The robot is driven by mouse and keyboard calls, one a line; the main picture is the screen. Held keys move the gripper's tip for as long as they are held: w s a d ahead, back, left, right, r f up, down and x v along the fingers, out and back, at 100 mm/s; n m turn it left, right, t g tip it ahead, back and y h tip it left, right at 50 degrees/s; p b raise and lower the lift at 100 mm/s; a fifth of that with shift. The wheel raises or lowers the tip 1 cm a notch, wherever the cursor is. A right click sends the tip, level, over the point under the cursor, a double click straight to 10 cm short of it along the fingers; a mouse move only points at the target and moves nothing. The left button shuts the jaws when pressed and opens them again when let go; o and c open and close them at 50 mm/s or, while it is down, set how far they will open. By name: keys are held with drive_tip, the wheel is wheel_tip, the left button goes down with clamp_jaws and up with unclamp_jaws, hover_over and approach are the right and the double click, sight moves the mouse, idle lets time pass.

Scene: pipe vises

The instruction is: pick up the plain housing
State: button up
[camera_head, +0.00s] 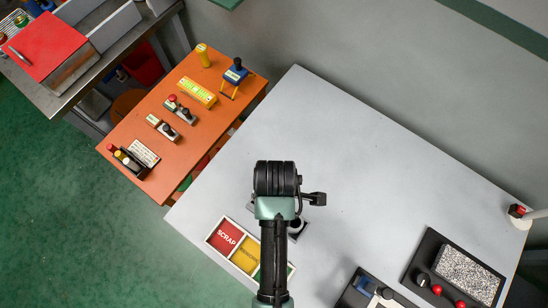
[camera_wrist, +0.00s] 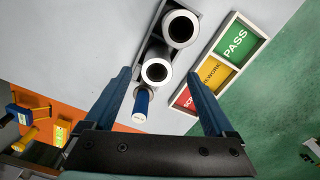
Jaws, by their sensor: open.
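Two grey ring-ended cylinders stand in a dark holder in the wrist view: a far one (camera_wrist: 166,36) and a near one (camera_wrist: 144,72). They look like housings; I cannot tell which is the plain one. A blue-handled piece with a pale end (camera_wrist: 141,104) is beside the near cylinder. My gripper (camera_wrist: 158,76) is open, its two blue fingers spread left and right, with the near cylinder showing between them. I cannot judge its height above them. In the head view my arm covers most of the holder, and the gripper is hidden.
A tray marked SCRAP, REWORK and PASS (camera_wrist: 212,70) lies right of the holder. On the grey table (camera_head: 365,160) are a blue vise (camera_head: 366,284) and a dark tray with a speckled block (camera_head: 468,274). An orange bench (camera_head: 183,151) holds tools. The table's middle is clear.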

drive_tip(key=shift+w+a+f+p, duration=0.15)
drive_tip(key=shift+f+p, duration=0.15)
drive_tip(key=shift+f, duration=0.95)
drive_tip(key=shift+w+d+f+p, duration=0.1)
drive_tip(key=shift+f+p, duration=0.15)
drive_tip(key=shift+f, duration=1)
drive_tip(key=shift+c, duration=0.3)
clamp_jaws()
